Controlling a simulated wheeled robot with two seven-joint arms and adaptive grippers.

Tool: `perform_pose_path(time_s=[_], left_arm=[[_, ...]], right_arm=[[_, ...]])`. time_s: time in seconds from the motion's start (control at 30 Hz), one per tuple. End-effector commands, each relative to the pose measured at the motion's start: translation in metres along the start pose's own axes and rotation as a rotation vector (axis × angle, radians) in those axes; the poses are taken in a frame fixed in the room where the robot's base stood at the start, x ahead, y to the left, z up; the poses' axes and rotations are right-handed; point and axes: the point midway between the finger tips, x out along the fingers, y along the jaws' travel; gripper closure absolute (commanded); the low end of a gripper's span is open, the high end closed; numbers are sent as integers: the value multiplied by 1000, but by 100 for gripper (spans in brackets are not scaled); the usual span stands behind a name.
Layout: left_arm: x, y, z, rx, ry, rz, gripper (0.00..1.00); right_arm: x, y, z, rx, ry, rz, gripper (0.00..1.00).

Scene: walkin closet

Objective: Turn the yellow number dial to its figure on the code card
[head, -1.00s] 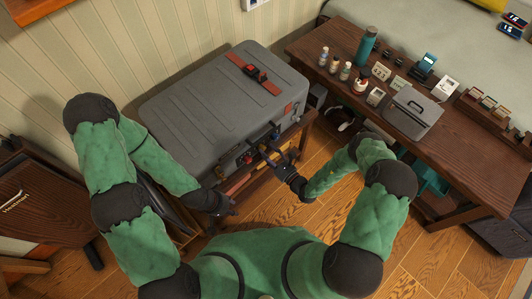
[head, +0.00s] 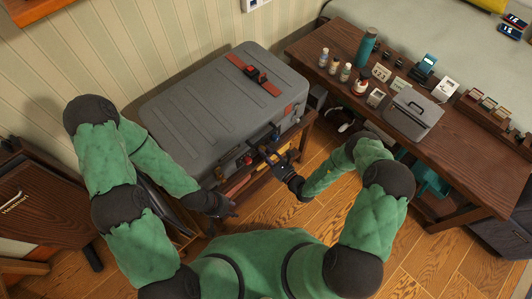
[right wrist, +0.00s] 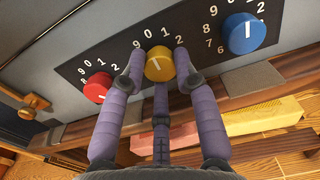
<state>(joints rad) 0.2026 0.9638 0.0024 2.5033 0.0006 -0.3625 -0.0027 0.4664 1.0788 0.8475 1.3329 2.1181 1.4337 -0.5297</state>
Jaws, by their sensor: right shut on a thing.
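The yellow dial (right wrist: 157,70) sits between a red dial (right wrist: 98,87) and a blue dial (right wrist: 244,34) on a dark panel on the grey case (head: 215,105). My right gripper (right wrist: 158,66) is shut on the yellow dial, one finger on each side, as the right wrist view shows. The figures 9, 0, 1 and 2 show above it, with a short pale mark on its face; its exact reading is unclear. My left gripper (head: 230,209) hangs below the case's left front, apart from the dials. Small cards (head: 381,73) stand on the bench, too small to read.
The wooden bench (head: 455,170) at right holds bottles, a grey box (head: 412,114) and other small items. The case rests on a low wooden stand, with pink and yellow blocks (right wrist: 258,116) below the panel. Open wooden floor lies at the lower right.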

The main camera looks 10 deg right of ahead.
Motion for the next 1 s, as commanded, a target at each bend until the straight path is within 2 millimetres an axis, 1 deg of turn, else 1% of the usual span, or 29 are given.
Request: perform_pose_path(time_s=[0.17, 0.37, 1.0], left_arm=[[-3, 1, 0, 0, 0, 0, 60], [-7, 3, 0, 0, 0, 0, 60], [-17, 6, 1, 0, 0, 0, 60]], right_arm=[[0, -1, 2, 70, -2, 1, 100], [0, -1, 2, 219, 1, 1, 100], [1, -2, 2, 822, 16, 4, 100]])
